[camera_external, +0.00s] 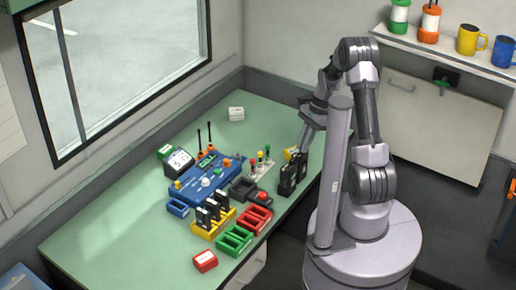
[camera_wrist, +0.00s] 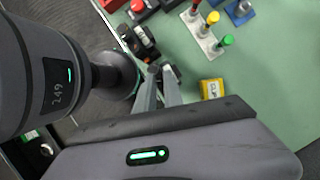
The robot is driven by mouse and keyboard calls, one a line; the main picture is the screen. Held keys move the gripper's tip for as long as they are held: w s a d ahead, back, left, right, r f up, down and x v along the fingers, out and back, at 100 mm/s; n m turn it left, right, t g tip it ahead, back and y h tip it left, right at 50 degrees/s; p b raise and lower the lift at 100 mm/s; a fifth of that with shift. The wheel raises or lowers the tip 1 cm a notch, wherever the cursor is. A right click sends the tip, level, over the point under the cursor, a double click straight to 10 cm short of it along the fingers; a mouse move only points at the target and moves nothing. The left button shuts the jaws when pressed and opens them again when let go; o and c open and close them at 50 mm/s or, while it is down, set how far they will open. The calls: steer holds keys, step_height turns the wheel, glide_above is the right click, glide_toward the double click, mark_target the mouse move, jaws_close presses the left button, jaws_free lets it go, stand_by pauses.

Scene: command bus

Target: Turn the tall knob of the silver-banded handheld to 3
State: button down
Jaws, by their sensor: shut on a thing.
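Two black handhelds (camera_external: 286,184) stand upright side by side near the right edge of the green desk. In the wrist view one black handheld (camera_wrist: 138,42) shows light and orange marks, and another dark one lies partly behind my fingers. Which one has the silver band is too small to tell. My gripper (camera_wrist: 160,72) has its thin grey fingers close together at the top of the handhelds, shut on a small part that looks like a knob. The fingers hide that part, and its number marks cannot be read. In the external view my gripper comes down from above.
A yellow box (camera_wrist: 212,88) is close to the handhelds. A white board (camera_external: 259,166) with coloured pegs stands behind them, beside a dark unit with a red button (camera_external: 262,196). A yellow rack (camera_external: 213,226), red and green trays and a blue panel (camera_external: 205,180) fill the middle.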

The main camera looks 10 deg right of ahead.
stand_by(0.4)
steer(key=c, duration=1.5)
jaws_free()
steer(key=shift+o, duration=0.2)
steer(key=p+v, duration=0.6)
steer(key=v, duration=1.1)
steer(key=shift+r, duration=0.2)
steer(key=shift+s, duration=0.1)
steer(key=s+a+r+n+t+h+b, duration=0.1)
steer(key=s+n+t+b, duration=0.2)
steer(key=s, duration=0.7)
steer(key=s+a+r+n+t+h+b, duration=0.1)
steer(key=s+n+t+b, duration=0.3)
steer(key=s, duration=0.6)
steer(key=shift+s+a+r+n+t, duration=0.35)
steer(key=shift+a+n, duration=0.35)
steer(key=shift+n, duration=0.4)
